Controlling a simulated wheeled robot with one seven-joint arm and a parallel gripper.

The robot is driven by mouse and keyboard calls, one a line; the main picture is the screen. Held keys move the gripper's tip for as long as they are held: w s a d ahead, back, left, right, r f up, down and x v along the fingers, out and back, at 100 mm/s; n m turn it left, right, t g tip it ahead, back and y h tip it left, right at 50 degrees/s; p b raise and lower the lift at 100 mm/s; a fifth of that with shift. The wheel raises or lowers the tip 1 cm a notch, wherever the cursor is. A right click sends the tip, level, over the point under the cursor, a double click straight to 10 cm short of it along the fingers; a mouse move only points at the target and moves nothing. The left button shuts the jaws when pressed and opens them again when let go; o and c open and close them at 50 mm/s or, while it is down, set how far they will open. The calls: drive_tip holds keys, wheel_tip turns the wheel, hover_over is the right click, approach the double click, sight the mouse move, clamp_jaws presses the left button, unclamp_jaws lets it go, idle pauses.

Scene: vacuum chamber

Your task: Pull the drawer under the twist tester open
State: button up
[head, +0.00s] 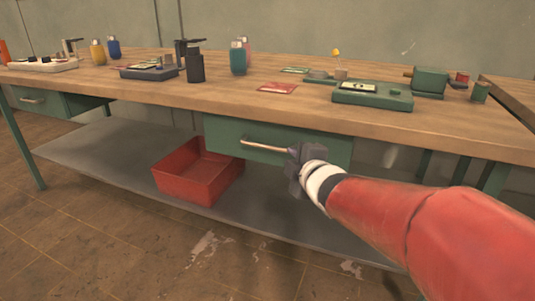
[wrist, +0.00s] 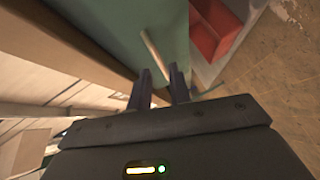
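The green drawer (head: 225,137) hangs under the middle of the bench top and looks shut. Its pale bar handle (head: 262,146) runs across its front. My gripper (head: 294,156) is at the right end of this handle. In the wrist view the two fingers of my gripper (wrist: 161,80) stand apart, and the near end of the handle (wrist: 154,52) reaches toward the gap between them. I cannot tell whether they touch it. A green machine (head: 430,80) on the bench, right of the drawer, may be the twist tester; I cannot tell for sure.
A red bin (head: 196,176) stands on the grey lower shelf (head: 95,150), left of my gripper. Another green drawer (head: 38,101) is at the far left. Bottles, trays and a flat green device (head: 372,96) stand on the wooden bench top (head: 225,95). The floor in front is clear.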

sight(267, 147)
drive_tip(key=w+a, duration=0.2)
drive_tip(key=w+a+f+n+y, duration=0.1)
drive_tip(key=w+a, duration=0.1)
drive_tip(key=w, duration=0.1)
drive_tip(key=w+a+n+y, duration=0.1)
drive_tip(key=w+a, duration=0.1)
drive_tip(key=w, duration=0.1)
drive_tip(key=shift+w+a+f+b, duration=0.15)
drive_tip(key=shift+w+a+b, duration=0.05)
drive_tip(key=shift+a+b, duration=0.15)
drive_tip(key=shift+c, duration=0.4)
drive_tip(key=shift+d, duration=0.1)
clamp_jaws()
